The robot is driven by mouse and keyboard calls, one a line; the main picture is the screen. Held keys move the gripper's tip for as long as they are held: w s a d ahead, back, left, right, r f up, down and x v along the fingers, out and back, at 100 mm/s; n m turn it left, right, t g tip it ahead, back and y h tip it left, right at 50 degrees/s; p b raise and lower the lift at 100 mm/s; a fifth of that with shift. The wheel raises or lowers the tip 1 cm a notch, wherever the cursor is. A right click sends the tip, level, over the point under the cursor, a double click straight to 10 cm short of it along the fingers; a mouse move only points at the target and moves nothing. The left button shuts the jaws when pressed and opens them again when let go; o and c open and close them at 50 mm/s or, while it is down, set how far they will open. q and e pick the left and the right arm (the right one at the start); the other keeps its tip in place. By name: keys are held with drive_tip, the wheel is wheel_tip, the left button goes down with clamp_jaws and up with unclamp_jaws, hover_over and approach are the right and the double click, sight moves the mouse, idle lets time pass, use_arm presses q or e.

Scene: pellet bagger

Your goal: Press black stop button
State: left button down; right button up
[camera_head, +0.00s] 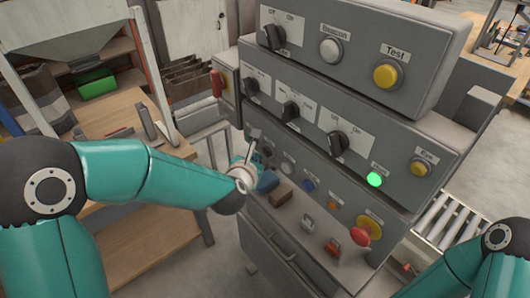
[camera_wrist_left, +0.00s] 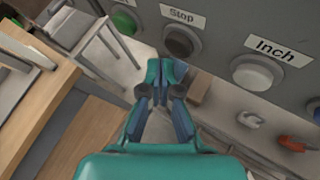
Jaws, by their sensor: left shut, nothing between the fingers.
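The black stop button (camera_wrist_left: 178,42) is on the grey panel under a "Stop" label in the left wrist view. In the head view the black button (camera_head: 267,151) shows small, just right of my left gripper. My left gripper (camera_head: 252,152) is shut and empty at the left end of the lower panel row. In the left wrist view its closed fingertips (camera_wrist_left: 168,68) appear just below the stop button. I cannot tell whether they touch it. My right gripper is out of view; only part of the right arm shows at the lower right.
A green button (camera_wrist_left: 123,22) is left of Stop, and a white "Inch" button (camera_wrist_left: 255,73) is right of it. A red emergency-type knob (camera_head: 367,228) stands out lower right on the panel. A wooden table (camera_head: 150,235) is left of the panel.

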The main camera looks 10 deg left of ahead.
use_arm(q)
drive_tip(key=shift+w+d, duration=0.15)
drive_tip(key=shift+w, duration=0.05)
drive_tip(key=shift+w+d, duration=0.1)
drive_tip(key=shift+w, duration=0.05)
drive_tip(key=shift+w+d+r, duration=0.1)
drive_tip(key=shift+w+d, duration=0.1)
drive_tip(key=shift+d, duration=0.05)
idle(0.6)
drive_tip(key=shift+a+b, duration=0.1)
drive_tip(key=shift+b, duration=0.25)
drive_tip(key=shift+s+a+b, duration=0.4)
drive_tip(key=shift+s+b, duration=0.15)
drive_tip(key=s+a+b, duration=0.3)
drive_tip(key=s, duration=0.1)
drive_tip(key=shift+s+a+b, duration=0.3)
drive_tip(key=shift+s+a, duration=0.1)
